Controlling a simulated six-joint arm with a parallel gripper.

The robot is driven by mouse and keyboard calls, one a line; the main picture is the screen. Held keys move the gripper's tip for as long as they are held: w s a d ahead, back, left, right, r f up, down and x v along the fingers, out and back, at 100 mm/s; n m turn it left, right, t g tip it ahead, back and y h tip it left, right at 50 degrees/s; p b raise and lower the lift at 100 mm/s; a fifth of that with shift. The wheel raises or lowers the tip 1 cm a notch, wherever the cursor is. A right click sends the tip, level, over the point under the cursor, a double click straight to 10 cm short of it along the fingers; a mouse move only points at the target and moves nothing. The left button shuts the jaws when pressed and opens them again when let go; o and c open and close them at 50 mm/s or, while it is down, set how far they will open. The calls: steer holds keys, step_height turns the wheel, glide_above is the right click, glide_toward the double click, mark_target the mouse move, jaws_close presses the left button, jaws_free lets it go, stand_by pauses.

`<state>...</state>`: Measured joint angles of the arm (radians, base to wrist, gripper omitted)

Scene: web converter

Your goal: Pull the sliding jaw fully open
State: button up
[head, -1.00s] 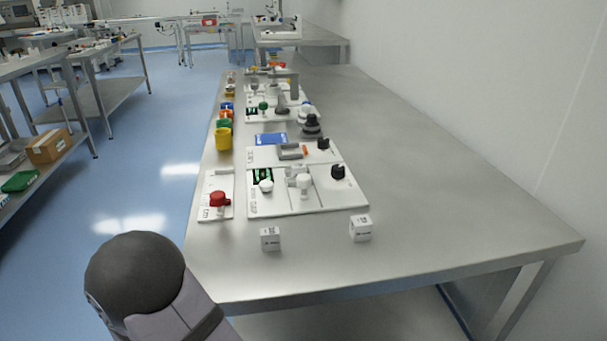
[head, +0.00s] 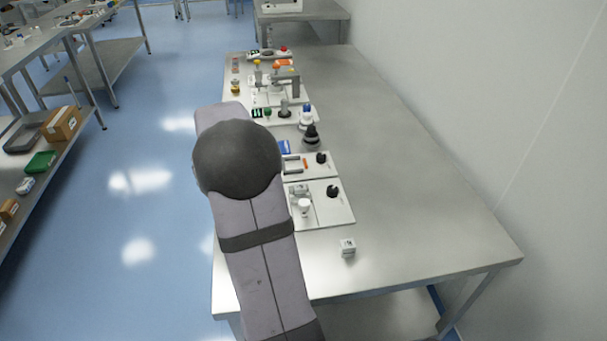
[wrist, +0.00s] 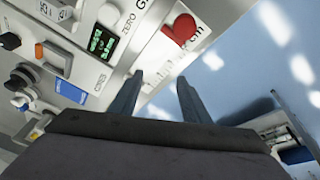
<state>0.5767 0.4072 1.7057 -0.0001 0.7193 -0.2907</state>
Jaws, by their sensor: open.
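In the wrist view my gripper (wrist: 160,84) is open, with a gap between its two dark fingers and nothing held. Beyond the fingertips is a white printed plate (wrist: 158,45) at the bench edge. A red knob (wrist: 180,28) stands on it, apart from the fingers. I cannot tell for certain which part is the sliding jaw or how far open it is. A panel with a green digital display (wrist: 102,40) lies to the left of the plate. In the head view my arm hides the gripper, the red knob and the plate.
The steel bench (head: 420,190) is clear on its right side. A panel with a black knob (head: 333,191) and a white knob (head: 304,205) lies right of my arm.

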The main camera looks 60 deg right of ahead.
steer(key=s+d+r+m+g+p, duration=0.2)
steer(key=s+d+r+p, duration=0.2)
steer(key=s+d+p, duration=0.4)
steer(key=r+g+y+p, duration=0.1)
steer(key=y+p, duration=0.1)
steer(key=p, duration=0.1)
glide_above(304, 202)
steer(key=shift+r+m, duration=0.2)
steer(key=shift+m, duration=0.2)
steer(key=shift+f+p, duration=0.8)
steer(key=shift+f, duration=2.95)
steer(key=shift+c, duration=0.3)
jaws_close()
